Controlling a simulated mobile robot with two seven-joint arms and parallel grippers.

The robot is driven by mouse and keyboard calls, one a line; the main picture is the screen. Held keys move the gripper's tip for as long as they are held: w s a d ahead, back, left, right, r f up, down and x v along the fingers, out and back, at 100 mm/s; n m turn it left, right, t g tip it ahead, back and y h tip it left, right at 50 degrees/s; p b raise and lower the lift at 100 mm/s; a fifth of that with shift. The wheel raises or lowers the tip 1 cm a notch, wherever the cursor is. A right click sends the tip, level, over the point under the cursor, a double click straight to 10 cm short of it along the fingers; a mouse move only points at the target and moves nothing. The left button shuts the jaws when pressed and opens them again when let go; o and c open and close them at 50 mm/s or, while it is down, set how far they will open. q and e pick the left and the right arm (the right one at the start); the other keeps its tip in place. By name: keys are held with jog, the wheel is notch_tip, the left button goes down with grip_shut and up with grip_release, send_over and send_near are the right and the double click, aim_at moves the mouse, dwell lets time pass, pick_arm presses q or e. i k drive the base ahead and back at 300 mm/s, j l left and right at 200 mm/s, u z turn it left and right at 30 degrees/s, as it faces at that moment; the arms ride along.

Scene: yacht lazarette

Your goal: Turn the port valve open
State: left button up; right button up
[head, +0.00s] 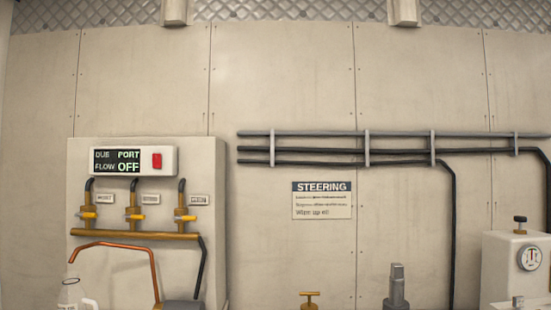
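Three brass valves stand in a row on a pale wall panel (70,180), above a horizontal brass manifold pipe (135,235). The left valve (87,214), middle valve (133,214) and right valve (181,214) each have an orange handle lying crosswise to the upright body. Each has a small label to its right; the lettering is too blurred to tell surely which reads port. Neither of my grippers is in view.
A copper pipe (120,245) and a black hose (201,265) run below the manifold. A steering sign (321,200) and dark pipes (310,150) are on the wall. A gauge unit (510,265) stands at right.

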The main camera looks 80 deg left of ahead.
aim_at(80, 215)
jog(key=u, duration=3.5)
